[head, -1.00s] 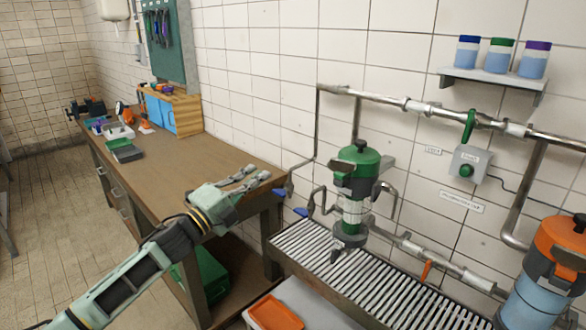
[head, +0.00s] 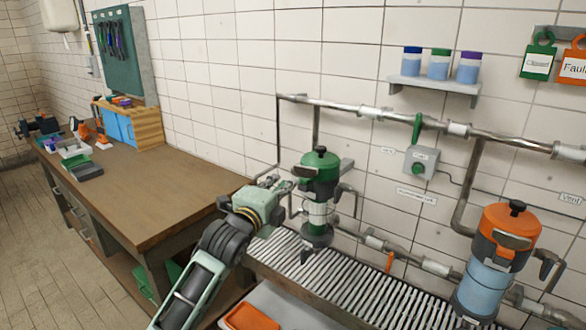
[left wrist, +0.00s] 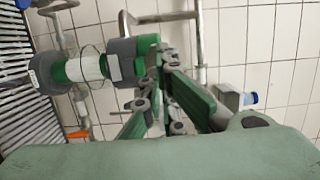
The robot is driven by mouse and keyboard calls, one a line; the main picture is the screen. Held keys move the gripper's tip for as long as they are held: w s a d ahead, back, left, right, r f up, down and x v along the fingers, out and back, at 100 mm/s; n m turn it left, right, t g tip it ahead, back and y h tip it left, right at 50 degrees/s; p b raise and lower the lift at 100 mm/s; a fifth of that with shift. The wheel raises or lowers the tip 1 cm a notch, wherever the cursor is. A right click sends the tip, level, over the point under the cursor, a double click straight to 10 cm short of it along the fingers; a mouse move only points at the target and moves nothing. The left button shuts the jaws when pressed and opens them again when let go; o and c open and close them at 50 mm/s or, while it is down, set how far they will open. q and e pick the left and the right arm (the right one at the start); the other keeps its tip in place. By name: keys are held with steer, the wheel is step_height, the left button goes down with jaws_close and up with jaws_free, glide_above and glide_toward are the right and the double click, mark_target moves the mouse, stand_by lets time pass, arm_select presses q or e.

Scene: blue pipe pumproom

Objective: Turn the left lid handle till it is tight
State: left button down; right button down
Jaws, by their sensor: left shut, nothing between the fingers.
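The left canister has a green lid (head: 320,168) with a dark knob on top, a clear middle and a dark base, and stands upright over the slatted bench. A grey handle (head: 312,173) sits on the lid's front. My left gripper (head: 285,186) is shut and empty, just left of the lid; I cannot tell whether it touches. In the left wrist view the canister lies sideways in the picture, its green lid (left wrist: 146,62) beside my finger links, and the handle is not clear. My right gripper is not in view.
Pipes (head: 340,104) run along the tiled wall behind. An orange-lidded canister (head: 503,232) stands to the right. The slatted bench (head: 350,278) is below, with an orange tray (head: 250,318) in front. The wooden workbench (head: 150,205) is at the left.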

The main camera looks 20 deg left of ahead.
mark_target(296, 166)
arm_select(q)
steer(key=w, duration=0.2)
steer(key=w+p, duration=0.1)
steer(key=w, duration=0.2)
steer(key=w+d+p, duration=0.1)
steer(key=w, duration=0.1)
steer(key=shift+w, duration=0.2)
steer(key=shift+a, duration=0.1)
steer(key=shift+w+a, duration=0.1)
steer(key=shift+w, duration=0.25)
steer(key=shift+w+a+r, duration=0.1)
steer(key=shift+a+r, duration=0.1)
